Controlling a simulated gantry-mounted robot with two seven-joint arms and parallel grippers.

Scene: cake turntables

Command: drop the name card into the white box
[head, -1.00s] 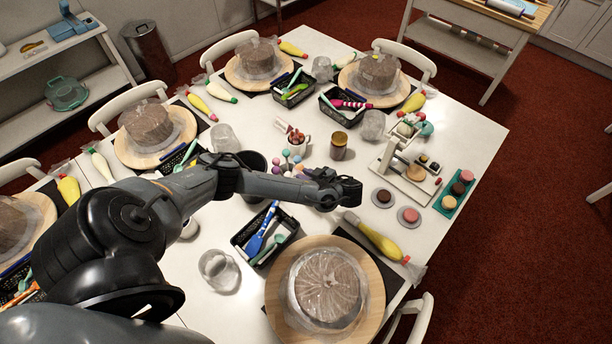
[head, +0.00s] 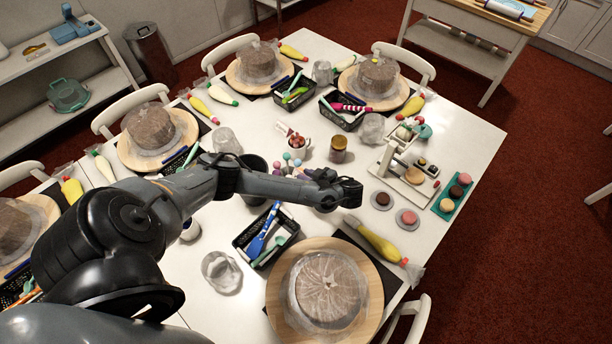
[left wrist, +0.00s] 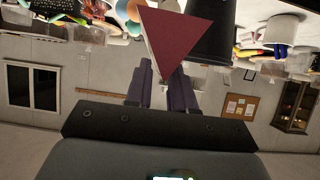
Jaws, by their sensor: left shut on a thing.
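My left gripper (head: 345,192) is over the middle of the table, beyond the front cake and left of the yellow piping bag. In the left wrist view its two fingers (left wrist: 161,75) are shut on a dark red triangular piece with a pale edge, which looks like the name card (left wrist: 178,40). The card is hidden behind the gripper in the head view. I cannot make out a white box for certain in either view. My right gripper is not in view.
Below the gripper are a black tool basket (head: 265,237) and a wrapped cake (head: 327,288) on a round wooden turntable (head: 372,300). A yellow piping bag (head: 375,240) lies beside it. A brown jar (head: 338,150) and cake pops (head: 290,165) stand behind.

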